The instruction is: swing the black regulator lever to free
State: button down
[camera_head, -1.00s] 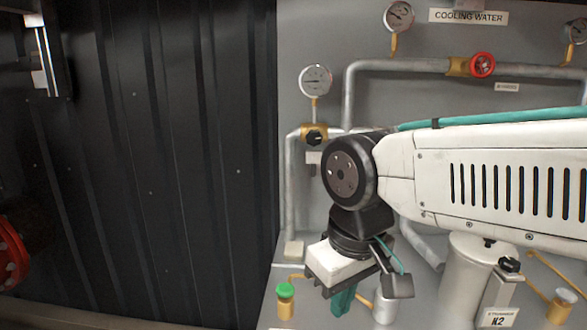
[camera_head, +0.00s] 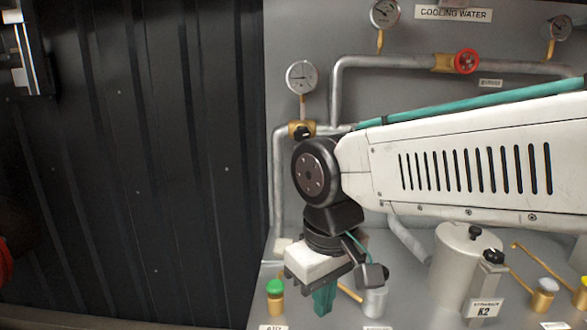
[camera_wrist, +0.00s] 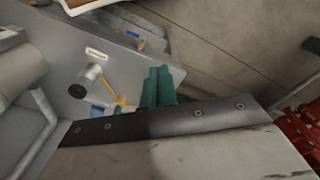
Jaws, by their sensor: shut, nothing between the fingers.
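A black handle (camera_head: 302,131) sits on a brass fitting below the left gauge; I take it for the regulator lever, but its exact setting is too small to tell. It is close to my arm's wrist joint. My gripper (camera_head: 323,300) points down, well below that handle, with its teal fingers together and empty. It is just right of a green-capped brass fitting (camera_head: 275,297). In the wrist view my teal fingers (camera_wrist: 159,85) lie side by side over the grey deck, with no lever between them.
A silver strainer labelled K2 (camera_head: 458,265) with a black knob (camera_head: 493,257) stands to the right. A red valve wheel (camera_head: 466,61) and gauges (camera_head: 301,77) are on the grey panel. A dark corrugated wall (camera_head: 140,160) fills the left, with open space before it.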

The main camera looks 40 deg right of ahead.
jog(key=w+d+f+n+g+h, duration=0.1)
jog(key=w+d+h, duration=0.25)
jog(key=w, duration=0.75)
jog(key=w+d+f+n+h, duration=0.1)
jog(key=w+d+f+h, duration=0.3)
jog(key=w, duration=0.7)
jog(key=w+d+r+n+g+h, duration=0.1)
jog(key=w+d+h, duration=0.1)
jog(key=w+h, duration=0.65)
jog(key=w+r+m+t+h, duration=0.1)
jog(key=w+r+t, duration=0.3)
jog(key=w, duration=0.9)
notch_tip(320, 180, up, 3)
jog(key=shift+w+d+f+m+h, duration=0.15)
jog(key=shift+w+m+h, duration=0.25)
jog(key=s+d, duration=0.1)
jog(key=d, duration=1.2)
